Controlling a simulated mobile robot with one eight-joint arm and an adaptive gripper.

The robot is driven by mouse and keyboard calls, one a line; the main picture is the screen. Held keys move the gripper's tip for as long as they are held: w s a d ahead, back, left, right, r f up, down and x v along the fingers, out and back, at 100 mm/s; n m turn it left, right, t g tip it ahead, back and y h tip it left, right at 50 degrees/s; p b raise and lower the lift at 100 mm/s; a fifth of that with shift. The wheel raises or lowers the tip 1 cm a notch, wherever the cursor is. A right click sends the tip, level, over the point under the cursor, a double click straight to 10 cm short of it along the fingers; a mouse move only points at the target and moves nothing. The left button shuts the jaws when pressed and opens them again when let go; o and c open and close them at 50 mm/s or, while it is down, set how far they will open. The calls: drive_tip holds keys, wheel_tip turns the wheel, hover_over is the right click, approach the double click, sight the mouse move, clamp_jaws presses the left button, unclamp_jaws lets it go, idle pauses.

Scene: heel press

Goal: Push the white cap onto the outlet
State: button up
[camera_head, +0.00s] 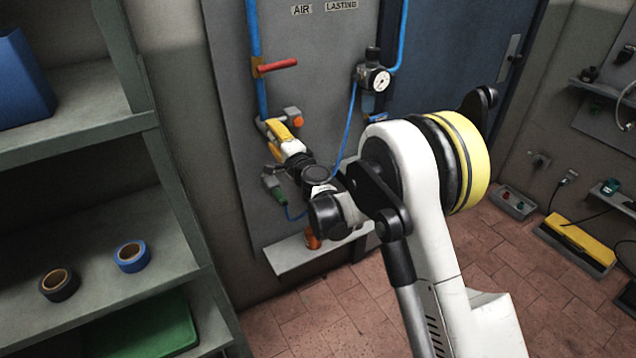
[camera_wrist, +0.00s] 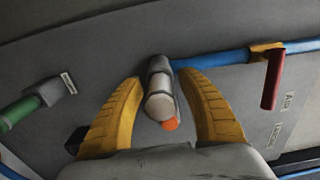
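In the wrist view a pale, whitish cap (camera_wrist: 160,106) sits at the near end of a grey metal outlet fitting (camera_wrist: 159,68), which joins the blue pipe. I cannot tell how far the cap is seated. An orange round part (camera_wrist: 170,124) shows just beside the cap. My gripper (camera_wrist: 160,78) is open, its two yellow fingers on either side of the cap and fitting, with gaps on both sides. In the head view my gripper (camera_head: 277,127) is at the lower end of the blue pipe and hides the cap. The orange part (camera_head: 297,122) shows to its right.
The blue pipe (camera_head: 254,40) runs down the grey panel past a red-handled valve (camera_head: 277,66). A gauge (camera_head: 375,79) with a thin blue hose is to the right. A green connector (camera_head: 279,195) hangs below my gripper. Shelves (camera_head: 100,262) with tape rolls stand left.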

drive_tip(key=v, duration=1.2)
drive_tip(key=s+d+r+n+g+h, duration=0.2)
drive_tip(key=s+d+r+n+g, duration=0.2)
drive_tip(key=s+d+r+n, duration=0.6)
drive_tip(key=s+d+f+g+h, duration=0.2)
drive_tip(key=s+d+f+h, duration=0.1)
drive_tip(key=s+d, duration=0.7)
drive_tip(key=s+d+f+n+g+h, duration=0.1)
drive_tip(key=s+d+f+h, duration=0.3)
drive_tip(key=s+d, duration=0.7)
drive_tip(key=shift+s+g+h, duration=0.5)
drive_tip(key=shift+s, duration=0.45)
drive_tip(key=shift+d+f, duration=0.1)
drive_tip(key=shift+f, duration=0.05)
